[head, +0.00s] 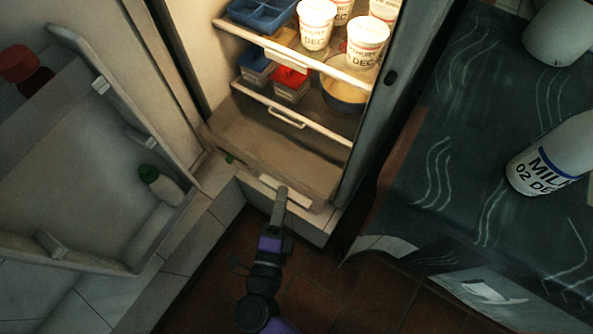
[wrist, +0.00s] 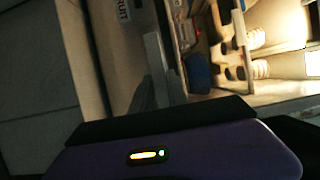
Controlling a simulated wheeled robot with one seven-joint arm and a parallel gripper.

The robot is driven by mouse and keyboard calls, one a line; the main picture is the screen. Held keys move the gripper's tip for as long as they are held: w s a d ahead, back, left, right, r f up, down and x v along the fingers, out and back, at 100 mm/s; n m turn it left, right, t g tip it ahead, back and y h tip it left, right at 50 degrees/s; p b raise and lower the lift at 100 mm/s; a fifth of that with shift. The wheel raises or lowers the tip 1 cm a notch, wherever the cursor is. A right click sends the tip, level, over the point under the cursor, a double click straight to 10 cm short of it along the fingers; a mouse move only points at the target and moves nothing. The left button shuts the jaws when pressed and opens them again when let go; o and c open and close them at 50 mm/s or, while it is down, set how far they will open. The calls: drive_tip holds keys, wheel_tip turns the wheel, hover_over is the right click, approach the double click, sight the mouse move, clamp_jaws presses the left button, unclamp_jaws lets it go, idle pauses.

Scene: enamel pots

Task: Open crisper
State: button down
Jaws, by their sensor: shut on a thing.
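The fridge stands open in the head view. The crisper (head: 255,150) is the low, pale-brown drawer at its bottom, with a white handle (head: 291,194) on its front edge. My gripper (head: 281,194) reaches up from below and is shut on this handle near its middle; its fingertips partly cover it. I cannot tell how far the drawer is pulled out. In the wrist view my gripper's purple body fills the bottom, and the grip itself is dark and unclear.
The fridge door (head: 110,150) hangs wide open at left, with a green-capped bottle (head: 160,186). Shelves above hold yogurt cups (head: 316,24), a red-lidded box (head: 290,84) and a pot (head: 343,96). At right a milk bottle (head: 548,160) stands on a dark cloth-covered surface (head: 450,140).

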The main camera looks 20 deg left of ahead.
drive_tip(key=shift+s+a+f, duration=0.15)
drive_tip(key=shift+s, duration=0.45)
drive_tip(key=shift+s+a+f, duration=0.1)
drive_tip(key=shift+s, duration=0.55)
drive_tip(key=shift+s+a+f, duration=0.15)
drive_tip(key=shift+s, duration=0.45)
drive_tip(key=c, duration=1.4)
unclamp_jaws()
drive_tip(key=shift+o, duration=0.2)
drive_tip(key=shift+w+r, duration=0.1)
drive_tip(key=s+d+p, duration=0.1)
drive_tip(key=s+p, duration=0.1)
drive_tip(key=s, duration=0.5)
drive_tip(key=shift+s, duration=0.4)
